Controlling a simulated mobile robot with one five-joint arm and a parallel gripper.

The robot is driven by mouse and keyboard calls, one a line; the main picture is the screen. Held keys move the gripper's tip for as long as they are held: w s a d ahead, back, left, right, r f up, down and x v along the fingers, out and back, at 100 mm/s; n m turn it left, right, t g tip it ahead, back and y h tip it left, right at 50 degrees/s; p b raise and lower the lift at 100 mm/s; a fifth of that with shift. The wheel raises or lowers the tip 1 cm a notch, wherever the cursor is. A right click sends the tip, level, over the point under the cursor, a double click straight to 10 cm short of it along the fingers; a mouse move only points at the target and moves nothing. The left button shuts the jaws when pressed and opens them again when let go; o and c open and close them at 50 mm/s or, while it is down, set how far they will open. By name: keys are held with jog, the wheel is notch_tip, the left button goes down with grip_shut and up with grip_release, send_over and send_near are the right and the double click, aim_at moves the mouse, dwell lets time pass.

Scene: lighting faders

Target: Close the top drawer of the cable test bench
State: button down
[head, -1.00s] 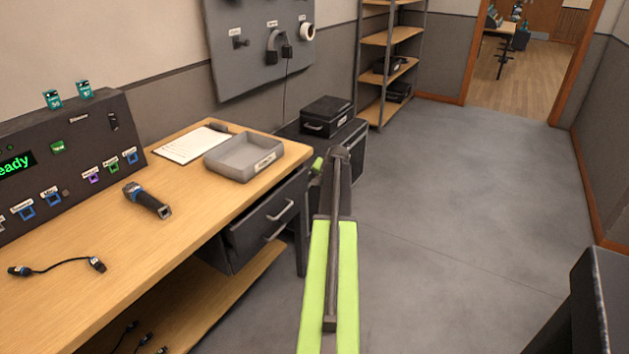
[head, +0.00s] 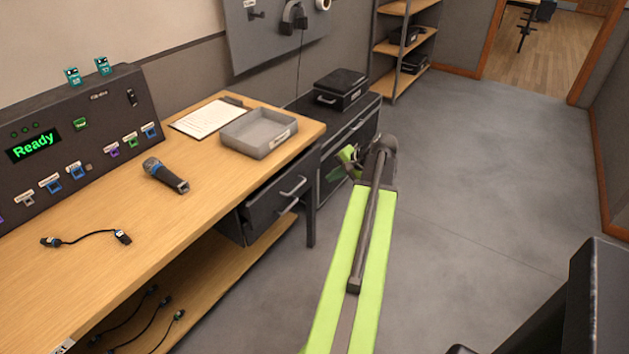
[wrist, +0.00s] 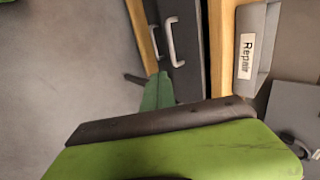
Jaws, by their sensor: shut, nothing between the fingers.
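The cable test bench (head: 95,275) has a wooden top and dark drawers under its right end. The top drawer (head: 268,198) has a silver bar handle (head: 292,187), and a second handle shows just below it. How far the top drawer stands out is hard to tell from this angle. In the wrist view, a dark drawer front (wrist: 188,60) with a silver handle lies beside the wooden edge. My green gripper (head: 350,160) is shut and empty, beyond the bench's right end and apart from the handles. In the wrist view, my gripper (wrist: 158,92) covers part of the area below the drawer front.
A grey tray (head: 258,132) labelled Repair, a clipboard (head: 205,118), a microphone (head: 165,174) and a short cable (head: 85,240) lie on the bench. A black case (head: 340,88) sits on a dark cabinet behind it. The floor (head: 470,190) to the right is clear.

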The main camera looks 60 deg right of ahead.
aim_at(293, 180)
jog(key=w+r+b+x, duration=0.1)
jog(key=b+x, duration=0.6)
jog(key=x, duration=0.5)
jog(key=shift+w+b, duration=0.4)
jog(key=shift+w, duration=0.25)
jog(key=w, duration=0.5)
jog(key=shift+a, duration=0.1)
